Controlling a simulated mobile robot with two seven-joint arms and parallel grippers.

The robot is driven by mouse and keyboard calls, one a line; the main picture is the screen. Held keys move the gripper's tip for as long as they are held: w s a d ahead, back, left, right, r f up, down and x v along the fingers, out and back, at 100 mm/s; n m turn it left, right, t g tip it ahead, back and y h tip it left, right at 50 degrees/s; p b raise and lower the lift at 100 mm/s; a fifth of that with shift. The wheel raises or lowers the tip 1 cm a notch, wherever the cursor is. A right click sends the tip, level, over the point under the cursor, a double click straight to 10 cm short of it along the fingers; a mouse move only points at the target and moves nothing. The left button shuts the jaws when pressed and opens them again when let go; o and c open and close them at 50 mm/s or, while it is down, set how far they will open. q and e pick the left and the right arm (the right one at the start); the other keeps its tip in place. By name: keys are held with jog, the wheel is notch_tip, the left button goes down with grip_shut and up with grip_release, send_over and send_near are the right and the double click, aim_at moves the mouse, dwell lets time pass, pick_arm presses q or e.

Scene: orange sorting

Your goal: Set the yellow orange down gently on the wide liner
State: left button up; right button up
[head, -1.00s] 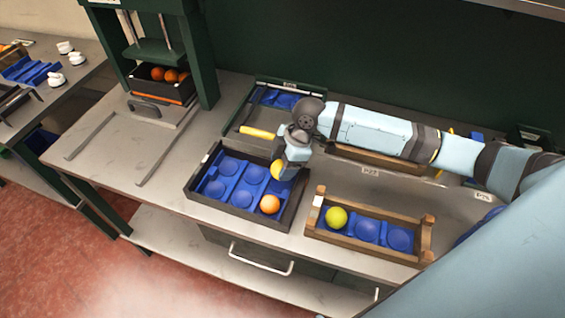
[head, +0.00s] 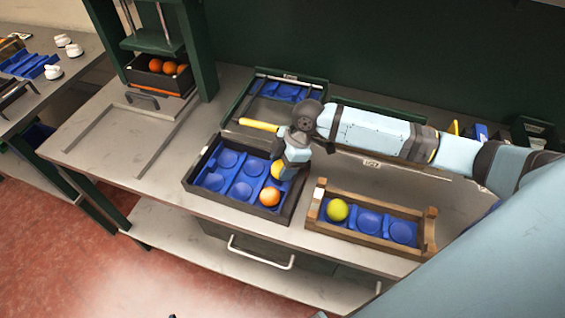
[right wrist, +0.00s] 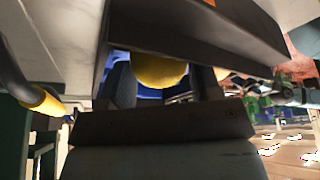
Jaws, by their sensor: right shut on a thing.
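The yellow orange (head: 277,170) is in my right gripper (head: 284,174), at the right back part of the dark crate. The crate holds the wide blue liner (head: 243,191) with two rows of cups. The gripper is shut on the yellow orange and hides part of it. In the right wrist view the yellow orange (right wrist: 160,70) sits between the two fingers, with blue liner behind it. I cannot tell whether it touches the liner. My left gripper is not in view.
An orange-coloured orange (head: 270,197) lies in the liner's front right cup, close to the gripper. A wooden crate (head: 375,246) at the right holds a yellow-green orange (head: 337,210). A yellow handle (head: 258,125) lies behind the dark crate.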

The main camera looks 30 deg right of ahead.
jog(key=shift+f, duration=0.35)
dwell(0.4)
jog(key=o, duration=1)
jog(key=shift+o, duration=0.2)
jog(key=shift+r, duration=0.15)
jog(key=shift+r+p, duration=0.5)
jog(key=shift+p, duration=0.05)
notch_tip(320, 180, up, 4)
jog(key=p, duration=0.3)
jog(key=shift+f, duration=0.25)
jog(key=shift+r+p, duration=1.65)
jog(key=shift+p, duration=0.2)
